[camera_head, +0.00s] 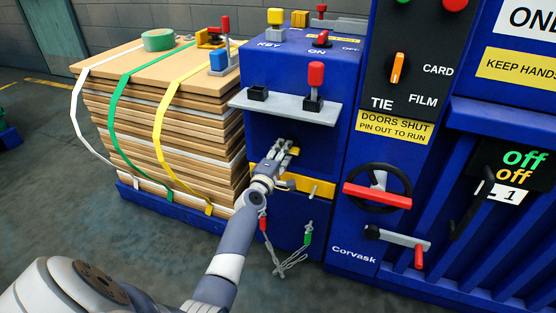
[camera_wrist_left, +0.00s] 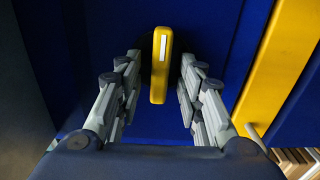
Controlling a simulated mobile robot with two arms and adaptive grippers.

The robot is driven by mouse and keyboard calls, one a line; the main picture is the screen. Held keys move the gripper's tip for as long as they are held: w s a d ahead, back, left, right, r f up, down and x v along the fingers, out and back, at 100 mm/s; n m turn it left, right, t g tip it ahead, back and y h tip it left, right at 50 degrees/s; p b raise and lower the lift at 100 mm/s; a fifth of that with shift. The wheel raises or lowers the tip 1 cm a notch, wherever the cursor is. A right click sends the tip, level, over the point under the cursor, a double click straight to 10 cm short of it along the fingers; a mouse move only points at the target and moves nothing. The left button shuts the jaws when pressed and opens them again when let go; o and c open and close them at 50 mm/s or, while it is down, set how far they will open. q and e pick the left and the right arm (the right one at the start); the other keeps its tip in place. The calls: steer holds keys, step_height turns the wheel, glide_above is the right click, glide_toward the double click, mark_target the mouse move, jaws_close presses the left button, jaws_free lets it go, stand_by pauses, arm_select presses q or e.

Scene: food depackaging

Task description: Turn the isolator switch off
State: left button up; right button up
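A yellow handle (camera_wrist_left: 160,75) with a white strip stands out from a blue surface in the left wrist view. It looks like the isolator switch, but I see no label on it. Its long side runs up and down in that view. My left gripper (camera_wrist_left: 160,90) is open, with one finger on each side of the handle and a gap on both sides. In the head view my left gripper (camera_head: 285,149) is at the front of the blue cabinet (camera_head: 330,215), below the grey shelf, and mostly hides the handle. My right gripper is not in view.
A yellow bar (camera_head: 310,184) crosses the cabinet front just below my gripper. The grey shelf (camera_head: 285,107) with a red-topped lever (camera_head: 315,80) juts out above. A strapped board stack (camera_head: 165,125) stands left. A handwheel (camera_head: 377,190) and crank (camera_head: 405,240) are right.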

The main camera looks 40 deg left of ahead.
arm_select(q)
steer(key=v, duration=1.1)
steer(key=shift+s, duration=0.4)
steer(key=shift+d+f, duration=0.1)
steer(key=shift+d, duration=0.1)
